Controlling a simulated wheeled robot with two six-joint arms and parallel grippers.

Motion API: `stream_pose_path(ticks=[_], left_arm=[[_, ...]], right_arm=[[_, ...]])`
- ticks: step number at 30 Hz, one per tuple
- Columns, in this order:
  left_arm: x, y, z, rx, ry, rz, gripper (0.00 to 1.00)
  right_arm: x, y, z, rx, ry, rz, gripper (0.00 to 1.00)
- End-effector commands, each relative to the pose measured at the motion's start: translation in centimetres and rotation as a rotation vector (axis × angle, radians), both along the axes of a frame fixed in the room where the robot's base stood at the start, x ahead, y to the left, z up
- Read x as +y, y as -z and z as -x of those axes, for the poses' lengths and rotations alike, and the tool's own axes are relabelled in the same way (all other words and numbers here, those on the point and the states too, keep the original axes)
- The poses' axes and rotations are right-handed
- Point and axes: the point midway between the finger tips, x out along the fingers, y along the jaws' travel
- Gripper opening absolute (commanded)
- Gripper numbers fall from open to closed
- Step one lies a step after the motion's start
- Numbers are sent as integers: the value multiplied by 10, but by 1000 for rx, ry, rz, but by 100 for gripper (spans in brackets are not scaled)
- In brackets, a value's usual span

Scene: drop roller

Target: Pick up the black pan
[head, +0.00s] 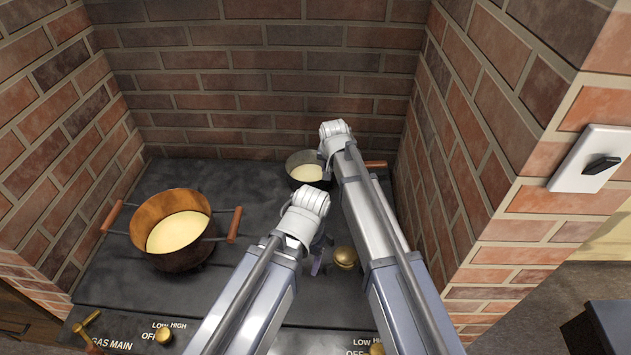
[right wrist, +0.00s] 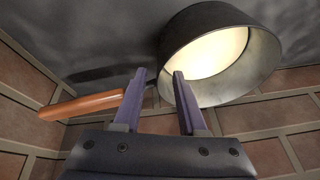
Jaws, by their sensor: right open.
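The black pan (head: 297,174) sits at the back of the dark stove, with pale yellow contents and a wooden handle (head: 376,164) pointing right. My right arm hides its right side in the head view. In the right wrist view the pan (right wrist: 190,62) and its handle (right wrist: 85,104) lie just beyond my open right gripper (right wrist: 160,74). The fingertips are close to where the handle meets the pan, with nothing clearly held. My left gripper (head: 317,263) is mostly hidden behind its own wrist, over the stove in front of the pan; its jaws cannot be read.
A copper pot (head: 165,258) with two wooden handles and pale yellow contents stands on the left of the stove (head: 120,290). A brass knob-like piece (head: 345,257) is between my arms. Brick walls (head: 270,75) close in the back and both sides. Brass controls (head: 163,335) line the front.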

Motion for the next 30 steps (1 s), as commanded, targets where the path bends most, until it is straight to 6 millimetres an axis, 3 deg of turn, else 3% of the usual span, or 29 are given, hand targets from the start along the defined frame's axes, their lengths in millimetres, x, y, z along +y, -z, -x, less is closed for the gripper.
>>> stream_pose_path(ticks=[1, 5, 14, 24, 30], left_arm=[[0, 13, 0, 0, 0, 0, 71], [0, 25, 0, 0, 0, 0, 71], [0, 25, 0, 0, 0, 0, 71], [0, 25, 0, 0, 0, 0, 71], [0, 25, 0, 0, 0, 0, 71]], right_arm=[[0, 13, -7, 0, 1, 0, 41], [0, 25, -11, 0, 0, 0, 41], [0, 25, -12, 0, 1, 0, 40], [0, 25, -12, 0, 1, 0, 1], [0, 25, -12, 0, 1, 0, 0]])
